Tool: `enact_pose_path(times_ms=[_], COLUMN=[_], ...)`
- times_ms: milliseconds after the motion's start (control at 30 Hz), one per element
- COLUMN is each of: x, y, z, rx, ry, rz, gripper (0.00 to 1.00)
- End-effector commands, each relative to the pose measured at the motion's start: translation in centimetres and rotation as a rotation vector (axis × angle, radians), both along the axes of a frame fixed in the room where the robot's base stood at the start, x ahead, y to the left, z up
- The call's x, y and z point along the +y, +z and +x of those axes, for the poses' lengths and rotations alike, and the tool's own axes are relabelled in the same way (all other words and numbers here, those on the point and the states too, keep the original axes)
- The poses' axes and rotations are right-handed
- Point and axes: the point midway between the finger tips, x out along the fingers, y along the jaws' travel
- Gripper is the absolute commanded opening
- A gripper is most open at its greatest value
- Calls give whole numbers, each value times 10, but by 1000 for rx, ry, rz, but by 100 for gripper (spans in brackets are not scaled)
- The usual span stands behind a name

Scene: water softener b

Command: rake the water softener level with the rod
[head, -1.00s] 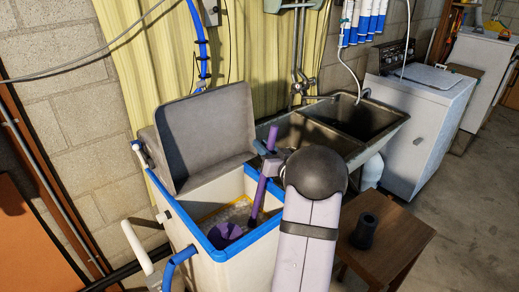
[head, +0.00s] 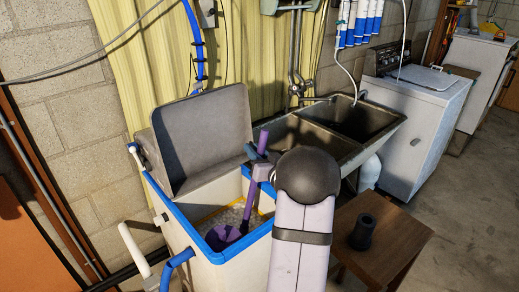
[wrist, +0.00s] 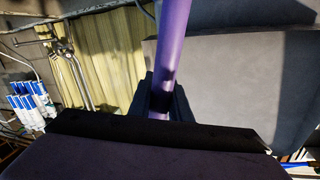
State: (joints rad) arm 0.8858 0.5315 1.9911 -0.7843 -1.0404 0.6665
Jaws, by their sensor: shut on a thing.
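The water softener tank (head: 205,262) is an open white box with a blue rim. White, grainy softener material (head: 232,214) lies inside it, and its near part is hidden by the front wall. The purple rod (head: 247,205) reaches down into the tank, slightly tilted, with a wide purple head (head: 222,236) at its lower end on or partly in the grains. My gripper (head: 259,166) is shut on the rod's upper part, above the tank's right side. In the wrist view, the rod (wrist: 172,55) runs up from between the dark fingers (wrist: 160,100).
The grey lid (head: 205,135) stands open behind the tank. A double sink (head: 345,125) is behind and to the right. A wooden table (head: 385,235) with a dark cylinder (head: 363,232) stands at right. Blue and white pipes (head: 178,262) are at the tank's front left.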

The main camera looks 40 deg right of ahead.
Motion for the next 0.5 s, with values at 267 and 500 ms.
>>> enact_pose_path(times_ms=[267, 500], x=[26, 47], y=[0, 0], z=[0, 1], rx=[-1, -1], ry=[2, 2], rz=[0, 0], gripper=[0, 0])
